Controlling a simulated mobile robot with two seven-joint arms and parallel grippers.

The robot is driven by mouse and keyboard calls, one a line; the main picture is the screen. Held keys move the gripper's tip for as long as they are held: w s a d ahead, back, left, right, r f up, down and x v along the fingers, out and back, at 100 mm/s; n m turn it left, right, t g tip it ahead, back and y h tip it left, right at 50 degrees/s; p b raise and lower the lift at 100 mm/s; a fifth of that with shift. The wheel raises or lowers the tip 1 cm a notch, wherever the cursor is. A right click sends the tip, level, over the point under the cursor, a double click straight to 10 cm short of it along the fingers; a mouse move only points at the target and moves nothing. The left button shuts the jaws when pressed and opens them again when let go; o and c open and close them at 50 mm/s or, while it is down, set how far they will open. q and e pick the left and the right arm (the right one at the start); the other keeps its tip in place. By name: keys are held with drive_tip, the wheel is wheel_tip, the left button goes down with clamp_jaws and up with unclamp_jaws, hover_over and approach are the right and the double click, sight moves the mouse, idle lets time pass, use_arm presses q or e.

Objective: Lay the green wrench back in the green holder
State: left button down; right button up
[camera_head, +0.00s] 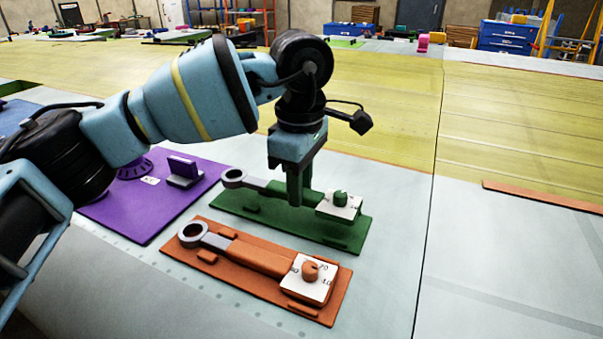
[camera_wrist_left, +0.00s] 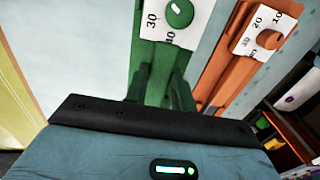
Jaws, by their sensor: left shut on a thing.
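The green wrench (camera_head: 262,184) has a grey ring end at the left and a green handle. It lies along the green holder (camera_head: 345,238), a flat green plate, and whether it rests fully on it or just above I cannot tell. My left gripper (camera_head: 296,200) points down and is shut on the wrench's handle, near the white dial card with a green knob (camera_head: 340,198). The fingers hide part of the handle. The left wrist view shows the green knob (camera_wrist_left: 180,13) and part of the green handle or holder beyond the fingers. My right gripper is not in view.
An orange holder (camera_head: 320,312) with an orange wrench (camera_head: 245,252) lies in front of the green one. A purple holder (camera_head: 150,210) lies to the left, under my arm. The pale surface on the right is clear, with a brown strip (camera_head: 540,197) farther off.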

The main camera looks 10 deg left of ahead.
use_arm(q)
drive_tip(key=shift+f, duration=1.05)
idle(0.4)
drive_tip(key=shift+f, duration=0.45)
drive_tip(key=c, duration=1.1)
unclamp_jaws()
drive_tip(key=shift+r+b, duration=0.3)
drive_tip(key=shift+r, duration=3.6)
drive_tip(key=shift+s+f, duration=0.1)
